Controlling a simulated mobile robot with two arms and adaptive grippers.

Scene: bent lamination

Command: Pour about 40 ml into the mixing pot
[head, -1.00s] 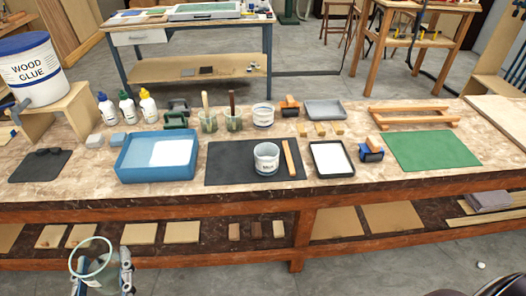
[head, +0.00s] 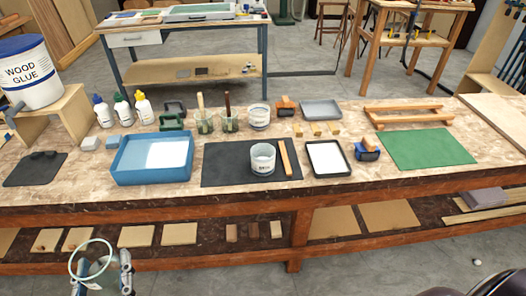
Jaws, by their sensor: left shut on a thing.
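The mixing pot (head: 263,160) is a pale, open-topped pot with dark lettering. It stands upright on a dark mat (head: 222,165) in the middle of the bench. My left gripper (head: 103,273) is low at the bottom left, in front of the bench and well away from the pot. It is shut on a clear vessel (head: 90,268) with a round, pale green rim. I cannot tell how much liquid is in the vessel. My right gripper is not in view.
A wooden stick (head: 285,158) lies just right of the pot. A blue tray (head: 119,169) is left of the mat and a dark-rimmed tray (head: 346,168) right of it. A wood glue tub (head: 29,72) stands on a wooden stand. Glue bottles (head: 144,107) stand behind the blue tray.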

